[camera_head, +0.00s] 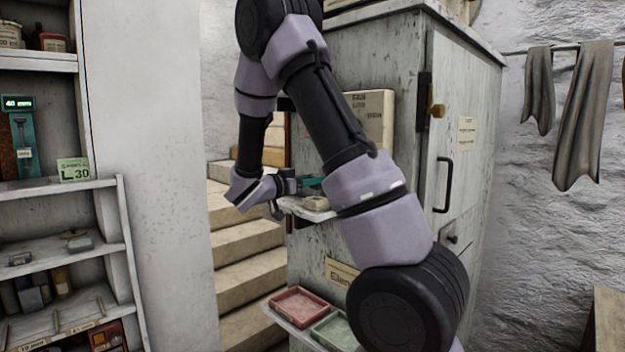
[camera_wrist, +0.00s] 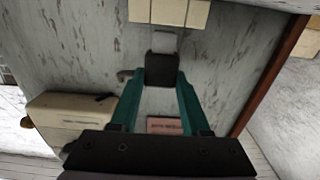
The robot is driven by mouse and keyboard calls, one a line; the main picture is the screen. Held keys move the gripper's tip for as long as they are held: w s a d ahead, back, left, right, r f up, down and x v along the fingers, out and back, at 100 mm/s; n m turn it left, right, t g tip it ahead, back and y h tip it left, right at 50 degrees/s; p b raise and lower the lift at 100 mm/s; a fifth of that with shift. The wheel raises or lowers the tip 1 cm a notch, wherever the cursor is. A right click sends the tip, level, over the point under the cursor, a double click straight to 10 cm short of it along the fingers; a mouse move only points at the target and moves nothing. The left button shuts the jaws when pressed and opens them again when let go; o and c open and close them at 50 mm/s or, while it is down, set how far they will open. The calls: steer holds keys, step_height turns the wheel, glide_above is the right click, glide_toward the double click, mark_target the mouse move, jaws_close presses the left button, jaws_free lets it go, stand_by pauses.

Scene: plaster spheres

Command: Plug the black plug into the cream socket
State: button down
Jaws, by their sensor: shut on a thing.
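My gripper (camera_head: 312,182) shows in the head view beside the pale cabinet, its teal fingers partly hidden by my arm. In the wrist view my gripper (camera_wrist: 162,80) is shut on the black plug (camera_wrist: 162,68), a dark block with a grey end pointing up the picture. A cream block with dark seams (camera_wrist: 168,12) lies just beyond that grey end and is cut by the top edge; it may be the cream socket, but I cannot tell. Whether they touch is unclear. In the head view a small cream piece (camera_head: 316,203) sits on a ledge just below the fingers; the plug is hidden there.
A cream box with a label (camera_head: 370,115) stands behind my arm. Red (camera_head: 298,306) and green (camera_head: 335,330) trays sit on a lower ledge. Stone stairs (camera_head: 245,240) rise behind, and a loaded shelf unit (camera_head: 60,255) stands left.

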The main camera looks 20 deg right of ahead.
steer(key=shift+f, duration=1.4)
steer(key=shift+c, duration=1.5)
jaws_free()
steer(key=shift+r, duration=0.15)
steer(key=shift+r, duration=1.9)
